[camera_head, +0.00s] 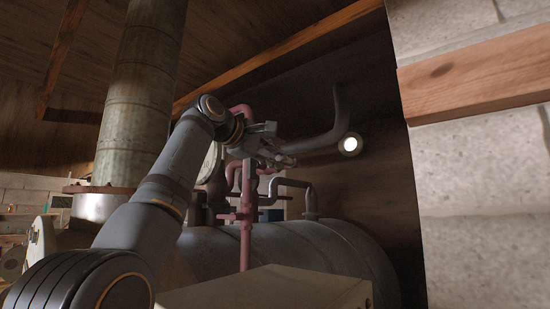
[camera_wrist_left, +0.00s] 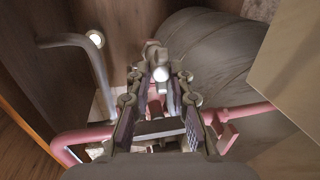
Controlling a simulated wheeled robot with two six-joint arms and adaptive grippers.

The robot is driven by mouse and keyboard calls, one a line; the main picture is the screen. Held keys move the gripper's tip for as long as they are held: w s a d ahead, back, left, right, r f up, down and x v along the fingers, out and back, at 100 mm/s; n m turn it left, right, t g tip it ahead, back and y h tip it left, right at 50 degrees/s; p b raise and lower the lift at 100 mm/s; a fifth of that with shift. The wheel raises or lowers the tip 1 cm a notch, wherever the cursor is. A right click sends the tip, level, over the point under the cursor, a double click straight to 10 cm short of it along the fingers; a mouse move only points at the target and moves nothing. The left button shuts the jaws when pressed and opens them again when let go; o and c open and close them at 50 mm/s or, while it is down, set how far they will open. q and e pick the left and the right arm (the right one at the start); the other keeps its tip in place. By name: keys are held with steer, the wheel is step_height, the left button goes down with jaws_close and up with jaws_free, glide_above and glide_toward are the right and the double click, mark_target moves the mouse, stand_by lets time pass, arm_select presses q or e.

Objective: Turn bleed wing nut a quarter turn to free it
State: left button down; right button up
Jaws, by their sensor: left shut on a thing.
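My left gripper (camera_head: 284,160) reaches in from the left, above the tank and among the pipes. In the left wrist view its two fingers (camera_wrist_left: 161,78) close in on a small pale rounded piece (camera_wrist_left: 161,73). This piece appears to be the bleed wing nut, held between the fingertips. A tan-grey fitting (camera_wrist_left: 153,50) shows just beyond the tips. The fingers hide most of the nut, so I cannot tell how its wings are turned. In the head view the nut is too small and covered to make out. My right gripper is in neither view.
A large grey tank (camera_head: 300,245) lies below the gripper. Red pipes (camera_head: 246,215) and a bent grey pipe (camera_head: 340,125) run close around the gripper. A thick metal flue (camera_head: 140,105) stands at left. A block wall (camera_head: 475,170) stands at right. A round lamp (camera_head: 350,144) glows behind.

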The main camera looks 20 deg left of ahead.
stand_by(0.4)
arm_select(q)
steer(key=c, duration=1.2)
jaws_free()
steer(key=shift+a, duration=0.1)
steer(key=v, duration=1.2)
steer(key=shift+a, duration=0.15)
